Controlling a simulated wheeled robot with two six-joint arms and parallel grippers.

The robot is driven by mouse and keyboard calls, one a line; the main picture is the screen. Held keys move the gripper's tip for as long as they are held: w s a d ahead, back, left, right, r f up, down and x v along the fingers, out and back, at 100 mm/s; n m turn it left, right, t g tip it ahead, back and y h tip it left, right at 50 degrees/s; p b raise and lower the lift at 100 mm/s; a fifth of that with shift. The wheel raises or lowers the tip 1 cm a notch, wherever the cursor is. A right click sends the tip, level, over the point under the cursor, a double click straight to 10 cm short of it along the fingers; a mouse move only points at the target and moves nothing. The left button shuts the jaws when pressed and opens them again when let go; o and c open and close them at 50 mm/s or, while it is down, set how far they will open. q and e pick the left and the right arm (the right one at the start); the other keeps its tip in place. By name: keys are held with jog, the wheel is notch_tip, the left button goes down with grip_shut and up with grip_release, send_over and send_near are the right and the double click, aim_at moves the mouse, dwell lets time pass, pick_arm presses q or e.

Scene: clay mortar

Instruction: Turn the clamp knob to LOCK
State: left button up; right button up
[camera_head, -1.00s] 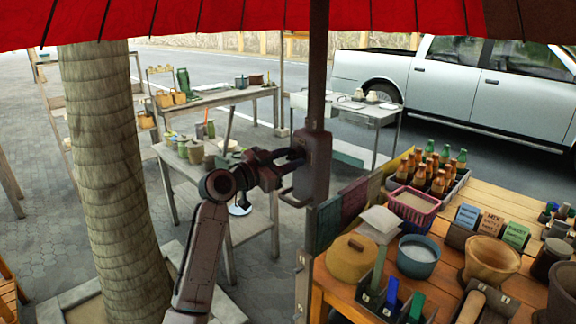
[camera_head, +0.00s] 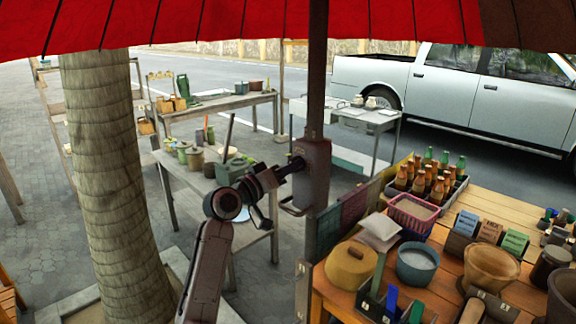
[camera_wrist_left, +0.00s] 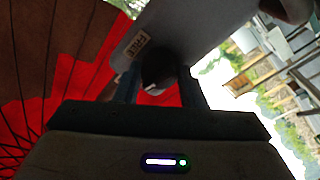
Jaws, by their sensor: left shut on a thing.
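The clamp (camera_head: 313,160) is a dark box on the umbrella pole, with a loop-shaped handle at its lower left. My left gripper (camera_head: 293,168) comes in from the left and meets the clamp's left side, shut on the clamp knob. In the left wrist view the dark round knob (camera_wrist_left: 157,68) sits between the two fingers of my gripper (camera_wrist_left: 160,80). A small tan label reading "FREE" (camera_wrist_left: 137,45) shows on the clamp's face beside the knob. I cannot make out a LOCK label or the knob's pointer. My right gripper is not in view.
The umbrella pole (camera_head: 317,75) rises above the clamp to the red canopy (camera_head: 180,20). A wooden table (camera_head: 490,215) with bottles, a pink basket (camera_head: 413,212) and pots stands at right. A tree trunk (camera_head: 110,170) stands left of my arm. Side tables with pots stand behind.

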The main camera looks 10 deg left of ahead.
pick_arm(q)
jog(key=shift+r+n+p, duration=0.1)
jog(key=shift+n+p, duration=0.3)
jog(key=shift+n, duration=0.6)
jog(key=o, duration=1)
jog(key=shift+b+v, duration=2.25)
jog(key=shift+v, duration=3.15)
